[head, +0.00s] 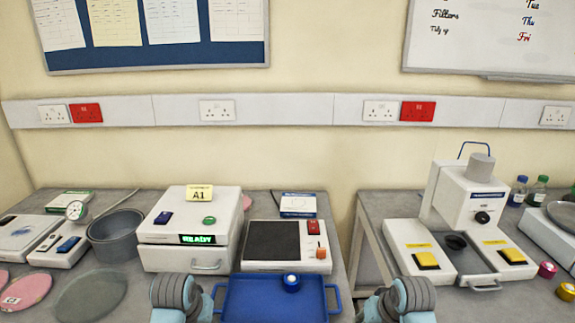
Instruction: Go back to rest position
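Neither of my grippers shows in the head view. Only grey and light-blue links of my two arms rise at the bottom edge, one on each side of a blue tray (262,301). The tray has a loop handle on its left and right sides. A small blue round item with a pale top (291,281) sits at the tray's back right. The tray's front is cut off by the frame, and I cannot tell whether anything holds it. No gripper is seen touching either handle.
Behind the tray stand a white machine (163,233) reading READY and a dark-topped device (272,241). A grey pot (116,240) and pink discs (26,291) are at left. A gap separates this bench from the right bench, which bears a white press-like machine (465,203) and bottles (537,192).

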